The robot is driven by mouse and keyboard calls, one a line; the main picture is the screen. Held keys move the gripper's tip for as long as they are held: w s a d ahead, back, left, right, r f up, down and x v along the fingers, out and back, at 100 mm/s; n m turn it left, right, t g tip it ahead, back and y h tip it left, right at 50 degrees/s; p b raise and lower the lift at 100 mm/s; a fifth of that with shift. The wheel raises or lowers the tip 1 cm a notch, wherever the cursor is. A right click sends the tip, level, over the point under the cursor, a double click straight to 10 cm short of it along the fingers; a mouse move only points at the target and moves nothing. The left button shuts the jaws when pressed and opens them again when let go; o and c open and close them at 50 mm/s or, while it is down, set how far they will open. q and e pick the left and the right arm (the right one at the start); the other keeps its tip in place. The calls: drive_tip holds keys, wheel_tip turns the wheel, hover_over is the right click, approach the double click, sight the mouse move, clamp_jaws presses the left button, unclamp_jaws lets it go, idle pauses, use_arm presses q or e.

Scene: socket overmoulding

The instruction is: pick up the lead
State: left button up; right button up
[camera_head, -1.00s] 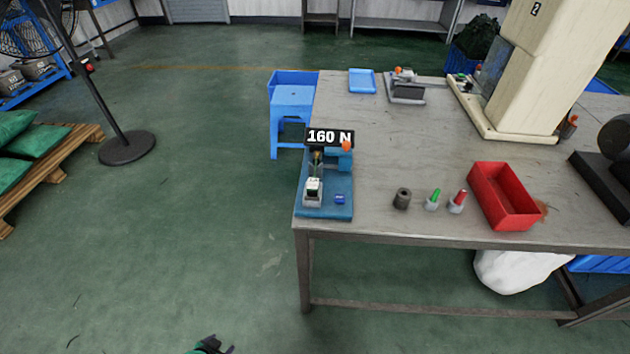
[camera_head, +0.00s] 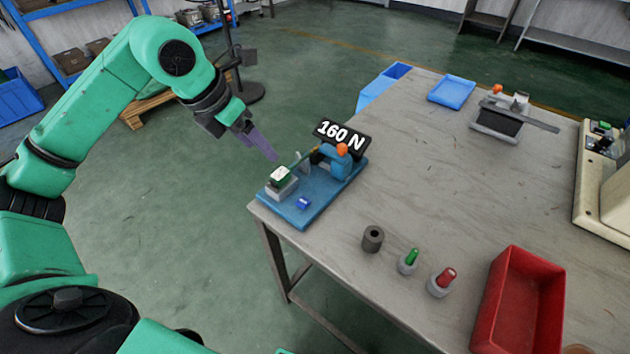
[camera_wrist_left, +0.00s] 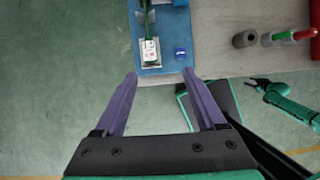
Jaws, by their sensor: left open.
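The lead (camera_head: 280,176), a white-faced plug end with green sides, sits on a grey block of the blue pull tester (camera_head: 326,192). A thin cord seems to run from it towards the tester's orange-knobbed clamp. In the left wrist view the plug end (camera_wrist_left: 150,48) lies just beyond my fingertips, with a green cord going up. My left gripper (camera_head: 268,150) has purple fingers, open and empty, in the air left of the tester and apart from the lead. It also shows in the left wrist view (camera_wrist_left: 160,74). My right gripper (camera_wrist_left: 258,84) is small and unclear there.
A "160 N" display (camera_head: 341,134) stands over the tester. The table's middle is clear.

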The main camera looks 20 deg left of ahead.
use_arm(q)
drive_tip(key=a, duration=0.1)
approach(277, 176)
drive_tip(key=f, duration=0.1)
drive_tip(key=shift+y, duration=0.3)
drive_tip(key=x, duration=0.3)
drive_tip(key=p+x, duration=0.1)
drive_tip(key=x, duration=0.1)
drive_tip(key=p+x, duration=0.1)
drive_tip(key=x, duration=0.2)
drive_tip(key=shift+w+d+f, duration=0.25)
drive_tip(key=shift+w+d, duration=0.05)
drive_tip(key=shift+w, duration=0.05)
clamp_jaws()
use_arm(e)
drive_tip(key=shift+s+a+r, duration=0.25)
drive_tip(key=shift+a+r, duration=0.55)
drive_tip(key=shift+r, duration=0.3)
